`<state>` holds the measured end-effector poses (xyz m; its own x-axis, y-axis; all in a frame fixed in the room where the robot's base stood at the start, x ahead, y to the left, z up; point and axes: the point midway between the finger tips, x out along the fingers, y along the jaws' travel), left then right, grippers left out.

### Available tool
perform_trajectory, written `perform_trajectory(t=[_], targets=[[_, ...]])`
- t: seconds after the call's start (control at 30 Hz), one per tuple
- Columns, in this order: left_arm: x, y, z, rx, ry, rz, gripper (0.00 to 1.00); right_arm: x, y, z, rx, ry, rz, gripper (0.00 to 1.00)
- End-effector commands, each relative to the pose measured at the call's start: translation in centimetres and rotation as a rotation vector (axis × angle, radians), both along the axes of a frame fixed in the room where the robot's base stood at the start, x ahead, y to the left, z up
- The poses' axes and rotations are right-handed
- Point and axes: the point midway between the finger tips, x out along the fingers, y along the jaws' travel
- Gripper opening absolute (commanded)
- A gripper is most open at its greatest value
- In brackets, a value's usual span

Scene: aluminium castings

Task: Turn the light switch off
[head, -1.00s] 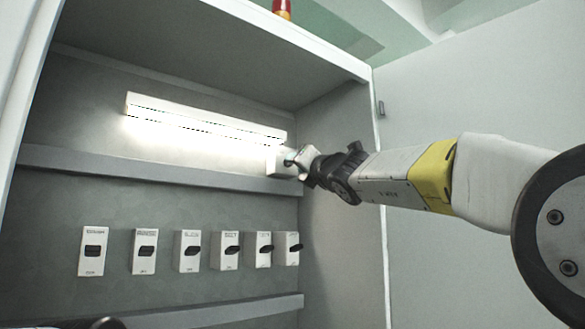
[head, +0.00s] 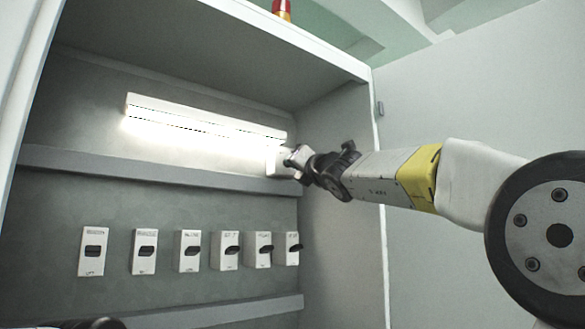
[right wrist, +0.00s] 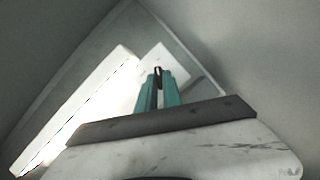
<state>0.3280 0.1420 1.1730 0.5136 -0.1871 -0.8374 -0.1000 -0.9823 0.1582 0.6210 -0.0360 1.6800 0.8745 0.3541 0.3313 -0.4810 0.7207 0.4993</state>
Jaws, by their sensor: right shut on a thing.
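The light switch is a small white box (head: 272,158) under the right end of a lit tube lamp (head: 200,118) inside the cabinet. My right gripper (head: 287,162) is at the box, its arm coming in from the right and partly covering it. In the right wrist view, the teal fingers (right wrist: 158,82) are close together in front of the white switch box (right wrist: 172,56). They are shut on a small dark lever (right wrist: 158,70) at their tips. The lit lamp (right wrist: 85,105) lies to the left there.
Below a grey rail (head: 150,166), a row of several white switch boxes (head: 92,252) with black knobs is on the back panel. A lower rail (head: 220,311) runs beneath them. The cabinet's side wall (head: 340,235) is close to my right arm.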

Motion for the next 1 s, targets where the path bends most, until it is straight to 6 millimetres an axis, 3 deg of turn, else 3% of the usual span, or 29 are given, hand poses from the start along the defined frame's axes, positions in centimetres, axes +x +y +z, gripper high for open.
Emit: perform_trajectory(t=[0.27, 1.0], targets=[[0.0, 0.0, 0.0, 0.0, 0.0, 0.0, 0.36, 0.06, -0.01, 0.03, -0.056, -0.04, 0.002, 0.0], [0.01, 0.0, -0.01, 0.0, 0.0, 0.0, 0.36, 0.33, -0.47, 0.0, -0.454, -0.308, 0.001, 0.0]])
